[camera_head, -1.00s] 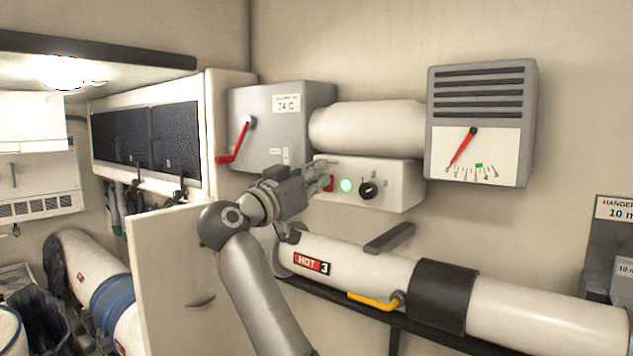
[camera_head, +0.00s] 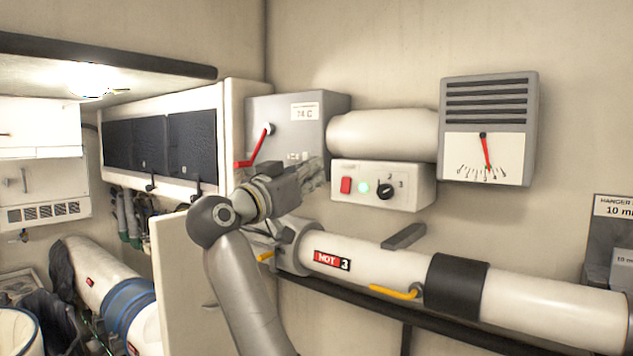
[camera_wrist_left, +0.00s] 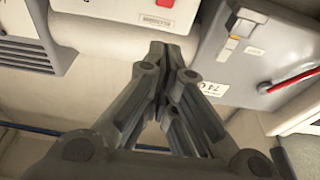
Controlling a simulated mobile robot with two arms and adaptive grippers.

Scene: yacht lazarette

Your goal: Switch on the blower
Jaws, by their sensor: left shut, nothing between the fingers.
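The blower control box (camera_head: 408,198) is a white box on the wall with a red rocker switch (camera_head: 346,185), a lit green lamp (camera_head: 364,188) and a black knob (camera_head: 385,191). My left gripper (camera_head: 318,170) is shut and empty, just left of the box and apart from the red switch. In the left wrist view its closed fingers (camera_wrist_left: 158,52) point toward the box (camera_wrist_left: 128,10), and the red switch (camera_wrist_left: 166,3) is at the top edge. The dial gauge (camera_head: 487,155) has its red needle near the green mark. My right gripper is not in view.
A grey box (camera_head: 283,125) with a red lever (camera_head: 256,148) and a 74 C label is behind the gripper. Below runs a white pipe (camera_head: 365,259) marked HOT 3, with a yellow handle (camera_head: 395,292). A pale panel (camera_head: 180,285) stands at lower left.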

